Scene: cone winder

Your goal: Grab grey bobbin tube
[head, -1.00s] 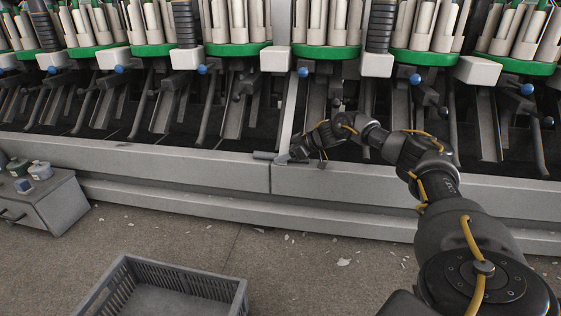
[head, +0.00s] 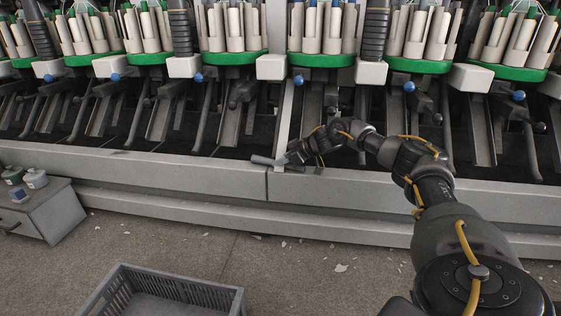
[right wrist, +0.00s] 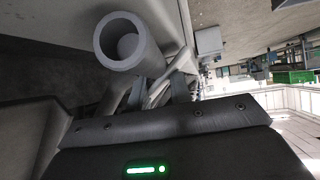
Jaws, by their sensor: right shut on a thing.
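The grey bobbin tube (head: 264,161) is a short plain cylinder at the front ledge of the winder, seen small in the head view. My right gripper (head: 284,160) is shut on it, with the tube's left end sticking out. In the right wrist view the tube (right wrist: 123,45) shows its round open end close to the camera, beside my gripper fingers (right wrist: 158,92). Whether the tube still touches the ledge cannot be told. My left gripper is not in view.
The winder's front ledge (head: 150,168) runs across the picture, with levers and chutes behind it and green trays (head: 321,60) of pale tubes above. A grey crate (head: 185,286) stands on the floor in front. A small cabinet (head: 48,214) with jars is at left.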

